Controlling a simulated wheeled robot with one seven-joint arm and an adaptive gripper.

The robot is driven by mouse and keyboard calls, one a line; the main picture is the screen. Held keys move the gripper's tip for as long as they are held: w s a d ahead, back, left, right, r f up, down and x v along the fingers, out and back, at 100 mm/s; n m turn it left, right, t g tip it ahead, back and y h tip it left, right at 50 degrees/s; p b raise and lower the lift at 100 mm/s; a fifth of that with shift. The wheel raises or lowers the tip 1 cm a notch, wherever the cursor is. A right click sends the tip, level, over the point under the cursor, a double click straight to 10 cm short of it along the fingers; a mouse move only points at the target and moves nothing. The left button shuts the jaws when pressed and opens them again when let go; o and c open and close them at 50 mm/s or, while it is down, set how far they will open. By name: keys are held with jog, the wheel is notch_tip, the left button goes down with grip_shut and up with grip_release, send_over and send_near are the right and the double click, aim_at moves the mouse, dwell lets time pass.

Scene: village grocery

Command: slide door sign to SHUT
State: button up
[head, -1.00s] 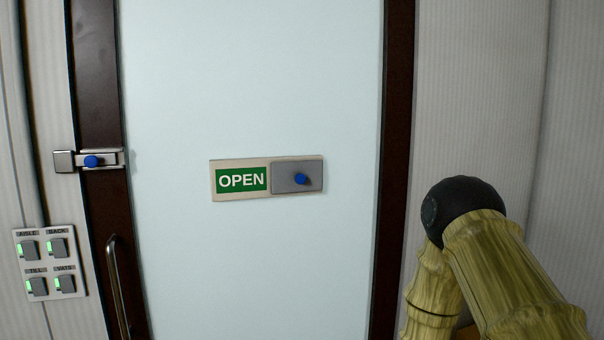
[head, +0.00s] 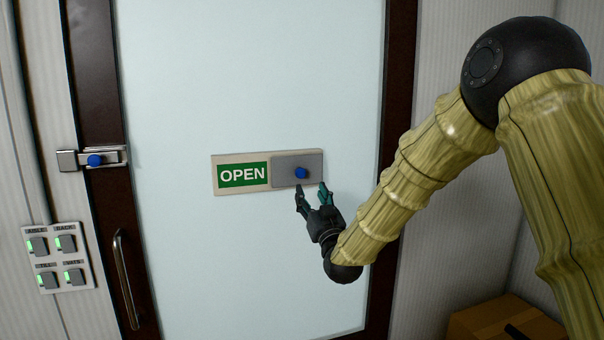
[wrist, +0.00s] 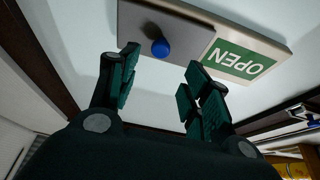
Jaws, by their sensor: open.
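The door sign (head: 213,178) is a cream plate on the pale door, with a green panel reading OPEN on its left. A grey slider (head: 285,166) with a blue knob (head: 301,173) covers its right half. My gripper (head: 312,191) is open and empty just below the knob, its fingers pointing up toward it. In the wrist view the blue knob (wrist: 160,48) lies beyond and between the two spread fingertips (wrist: 162,72), apart from them. The green OPEN panel (wrist: 232,58) shows upside down there. Whatever is under the slider is hidden.
A latch with a blue knob (head: 95,160) sits on the dark door frame at left. Below it are a curved door handle (head: 125,278) and a panel of several switches (head: 58,257). A cardboard box (head: 490,322) stands at lower right. The door face around the sign is clear.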

aim_at(301, 174)
jog(key=p+x, duration=0.3)
jog(key=x, duration=0.6)
jog(key=shift+w+p, duration=0.25)
jog(key=shift+p, duration=0.15)
grip_shut()
